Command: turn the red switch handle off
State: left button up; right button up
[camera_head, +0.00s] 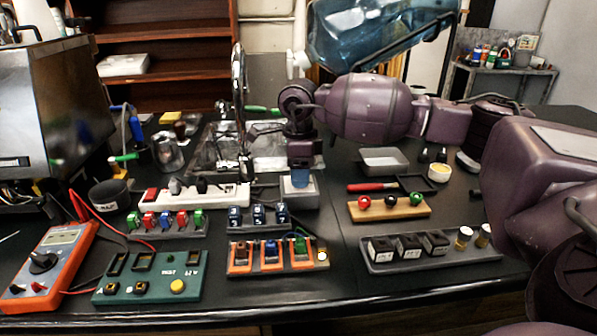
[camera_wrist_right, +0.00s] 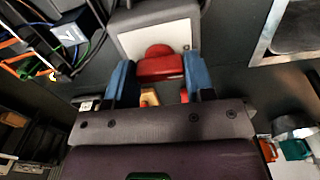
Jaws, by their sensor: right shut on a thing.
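The red switch handle (camera_wrist_right: 160,62) shows in the right wrist view against the pale face of a grey switch box (camera_wrist_right: 178,14). My right gripper (camera_wrist_right: 160,82) has its blue fingers on either side of the handle and is shut on it. In the head view my right gripper (camera_head: 300,178) points down at the grey switch box (camera_head: 299,198), which stands at the back middle of the black bench. The handle is hidden there behind the gripper. The exact angle of the handle is hard to tell. My left gripper is in neither view.
A white power strip (camera_head: 222,195) lies left of the box, and a metal sink (camera_head: 265,155) lies behind it. In front are small blue blocks (camera_head: 258,216) and an orange-framed rack (camera_head: 272,257). A grey tray (camera_head: 385,160) stands to the right.

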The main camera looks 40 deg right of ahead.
jog(key=shift+n, duration=0.3)
dwell(0.4)
jog(key=o, duration=0.9)
jog(key=shift+r, duration=0.15)
jog(key=shift+r, duration=0.35)
notch_tip(320, 180, up, 8)
jog(key=shift+r+p, duration=0.15)
jog(key=shift+p, duration=0.3)
jog(key=shift+r, duration=0.8)
